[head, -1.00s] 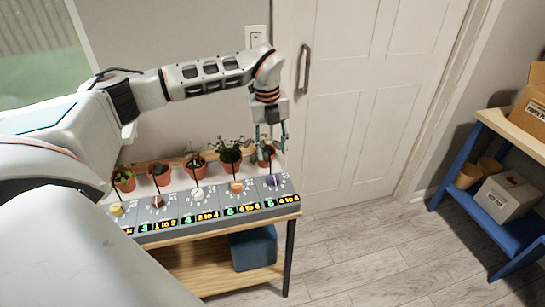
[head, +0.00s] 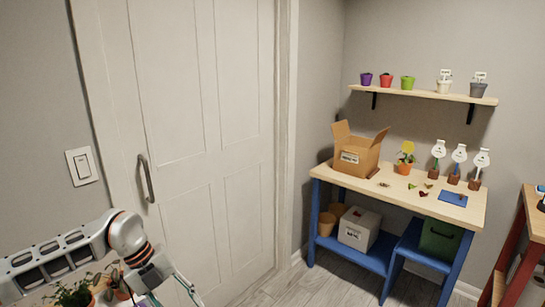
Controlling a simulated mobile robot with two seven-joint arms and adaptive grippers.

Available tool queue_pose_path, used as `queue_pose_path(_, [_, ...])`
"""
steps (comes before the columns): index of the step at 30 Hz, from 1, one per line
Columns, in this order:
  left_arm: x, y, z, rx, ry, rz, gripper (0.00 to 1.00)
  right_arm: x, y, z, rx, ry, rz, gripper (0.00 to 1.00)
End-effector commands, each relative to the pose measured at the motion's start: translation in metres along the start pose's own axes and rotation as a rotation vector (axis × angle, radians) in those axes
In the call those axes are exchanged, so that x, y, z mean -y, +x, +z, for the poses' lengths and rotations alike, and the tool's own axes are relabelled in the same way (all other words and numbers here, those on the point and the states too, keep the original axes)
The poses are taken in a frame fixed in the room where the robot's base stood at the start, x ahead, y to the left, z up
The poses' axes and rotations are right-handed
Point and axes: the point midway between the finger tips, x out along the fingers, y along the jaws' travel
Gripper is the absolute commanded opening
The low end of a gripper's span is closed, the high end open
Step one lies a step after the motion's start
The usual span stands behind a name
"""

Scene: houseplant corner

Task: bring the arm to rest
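My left arm comes in at the lower left, bent down at its wrist. My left gripper (head: 172,293) is at the bottom edge, beside a potted plant. Its fingers look spread apart, with nothing seen between them, but their tips are cut off by the frame. The leafy potted plant (head: 75,294) is partly hidden by my arm. Another terracotta pot (head: 122,291) is close to the gripper. My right gripper is not in view.
A closed white door (head: 205,130) fills the middle. A wall shelf (head: 425,94) holds several small pots. The floor (head: 335,285) before the bench is clear.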

Motion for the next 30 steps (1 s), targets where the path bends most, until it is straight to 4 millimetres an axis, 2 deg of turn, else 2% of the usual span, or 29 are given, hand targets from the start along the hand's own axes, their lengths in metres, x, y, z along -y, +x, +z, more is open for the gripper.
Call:
queue_pose_path(1, [0.014, 0.024, -0.026, -0.076, 0.04, -0.065, 0.42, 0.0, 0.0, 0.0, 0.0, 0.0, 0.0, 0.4])
queue_pose_path(3, [0.038, 0.047, -0.062, -0.172, 0.09, -0.179, 0.42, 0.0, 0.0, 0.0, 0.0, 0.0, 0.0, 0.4])
queue_pose_path(6, [0.072, 0.069, -0.113, -0.298, 0.128, -0.369, 0.42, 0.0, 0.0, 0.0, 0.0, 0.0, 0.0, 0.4])
queue_pose_path(10, [0.113, 0.075, -0.164, -0.421, 0.109, -0.632, 0.42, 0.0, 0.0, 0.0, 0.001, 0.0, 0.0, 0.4])
queue_pose_path(12, [0.131, 0.071, -0.182, -0.468, 0.065, -0.774, 0.42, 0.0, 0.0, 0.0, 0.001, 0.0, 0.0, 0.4])
queue_pose_path(14, [0.144, 0.066, -0.192, -0.493, 0.012, -0.893, 0.42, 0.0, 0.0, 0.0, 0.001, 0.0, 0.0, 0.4])
queue_pose_path(17, [0.157, 0.056, -0.195, -0.508, -0.113, -1.078, 0.42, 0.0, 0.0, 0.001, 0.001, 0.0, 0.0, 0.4])
queue_pose_path(19, [0.16, 0.05, -0.188, -0.498, -0.225, -1.193, 0.42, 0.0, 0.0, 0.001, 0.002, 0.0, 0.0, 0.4])
queue_pose_path(23, [0.148, 0.048, -0.161, -0.439, -0.472, -1.362, 0.42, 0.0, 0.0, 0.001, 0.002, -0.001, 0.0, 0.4])
queue_pose_path(26, [0.122, 0.058, -0.134, -0.365, -0.694, -1.442, 0.42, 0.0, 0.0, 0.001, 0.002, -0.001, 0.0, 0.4])
queue_pose_path(29, [0.081, 0.078, -0.108, -0.271, -0.93, -1.472, 0.42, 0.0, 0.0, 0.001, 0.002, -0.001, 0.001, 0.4])
queue_pose_path(30, [0.06, 0.089, -0.1, -0.229, -1.026, -1.469, 0.42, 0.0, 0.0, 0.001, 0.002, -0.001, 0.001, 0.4])
